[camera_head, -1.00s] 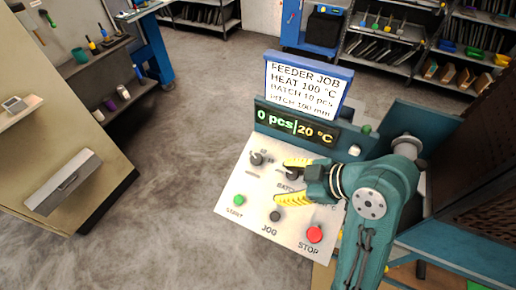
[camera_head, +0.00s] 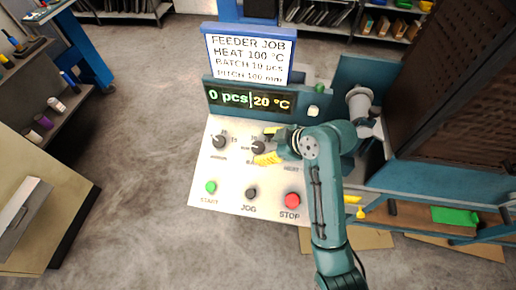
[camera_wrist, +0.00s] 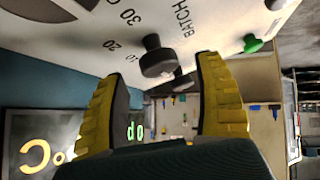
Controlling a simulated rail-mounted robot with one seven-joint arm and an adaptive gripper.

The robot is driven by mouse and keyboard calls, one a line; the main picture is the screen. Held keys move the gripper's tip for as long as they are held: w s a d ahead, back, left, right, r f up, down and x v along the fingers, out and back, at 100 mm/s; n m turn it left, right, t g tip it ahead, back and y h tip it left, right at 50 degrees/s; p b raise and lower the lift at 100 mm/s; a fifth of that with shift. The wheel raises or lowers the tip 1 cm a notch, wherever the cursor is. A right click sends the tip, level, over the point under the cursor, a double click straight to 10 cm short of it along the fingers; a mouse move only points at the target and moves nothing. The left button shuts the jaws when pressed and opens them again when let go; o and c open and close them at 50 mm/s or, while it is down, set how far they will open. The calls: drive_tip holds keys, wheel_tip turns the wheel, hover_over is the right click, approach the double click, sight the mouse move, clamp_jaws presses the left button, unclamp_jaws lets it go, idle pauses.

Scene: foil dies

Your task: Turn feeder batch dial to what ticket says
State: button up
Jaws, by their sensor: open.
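The ticket (camera_head: 247,58) above the panel reads FEEDER JOB, HEAT 100 °C, BATCH 10 pcs, PITCH 100 mm. The display (camera_head: 248,98) below it reads 0 pcs and 20 °C. The dark batch dial (camera_head: 258,147) is the middle knob on the pale panel. The wrist view shows this knob (camera_wrist: 158,58) beside the word BATCH and marks 10, 20 and 30. My gripper (camera_head: 267,145) is open, its yellow fingertips on either side of the knob. In the wrist view my gripper (camera_wrist: 163,68) has gaps around the knob. The knob's pointer setting is unclear.
Another dial (camera_head: 220,141) is to the left. Below are a green START button (camera_head: 211,187), a black JOG knob (camera_head: 251,192) and a red STOP button (camera_head: 292,200). My arm covers the panel's right part. Open floor lies to the left.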

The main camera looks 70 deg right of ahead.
sight(259, 147)
drive_tip(key=shift+x, duration=1.55)
drive_tip(key=shift+r, duration=0.1)
drive_tip(key=c, duration=1.2)
